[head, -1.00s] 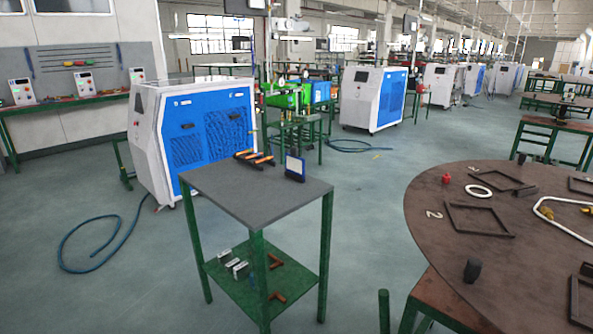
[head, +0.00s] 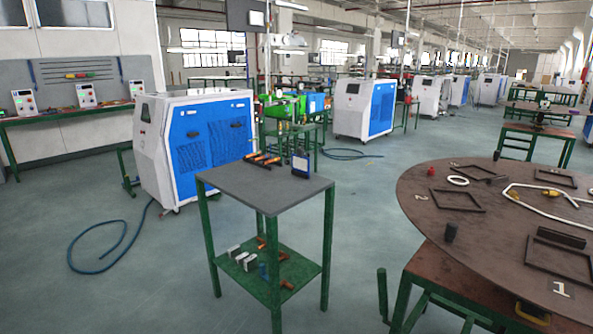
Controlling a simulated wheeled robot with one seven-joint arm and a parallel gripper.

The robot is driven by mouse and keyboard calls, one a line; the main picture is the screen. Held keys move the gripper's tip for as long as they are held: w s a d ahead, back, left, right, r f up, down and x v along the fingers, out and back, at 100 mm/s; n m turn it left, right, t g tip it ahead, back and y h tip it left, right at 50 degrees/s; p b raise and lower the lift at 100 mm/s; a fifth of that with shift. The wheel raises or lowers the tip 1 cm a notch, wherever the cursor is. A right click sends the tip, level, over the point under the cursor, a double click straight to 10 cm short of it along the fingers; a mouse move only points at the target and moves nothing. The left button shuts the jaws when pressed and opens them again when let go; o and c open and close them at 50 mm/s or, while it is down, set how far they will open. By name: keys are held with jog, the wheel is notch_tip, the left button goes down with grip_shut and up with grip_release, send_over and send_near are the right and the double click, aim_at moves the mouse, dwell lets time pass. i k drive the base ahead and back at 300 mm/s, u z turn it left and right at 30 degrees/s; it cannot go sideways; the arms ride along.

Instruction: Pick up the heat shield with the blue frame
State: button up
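A small upright panel with a blue frame (head: 301,164) stands near the back right of the grey top of a green-legged table (head: 250,192). It looks like the heat shield, though it is small at this distance. Several dark tools with orange parts (head: 266,160) lie beside it on the left, on the same top. My gripper is not in view.
A round brown table (head: 420,190) with frames, a white ring and a hose stands at the right. White and blue machines (head: 196,146) stand behind the small table. A blue hose (head: 110,245) lies on the floor at left. The floor in front left is clear.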

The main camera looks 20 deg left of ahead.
aim_at(300, 163)
jog(key=u, duration=0.35)
jog(key=i, duration=0.75)
jog(key=u, duration=0.9)
jog(key=i, duration=2.05)
jog(key=z, duration=0.1)
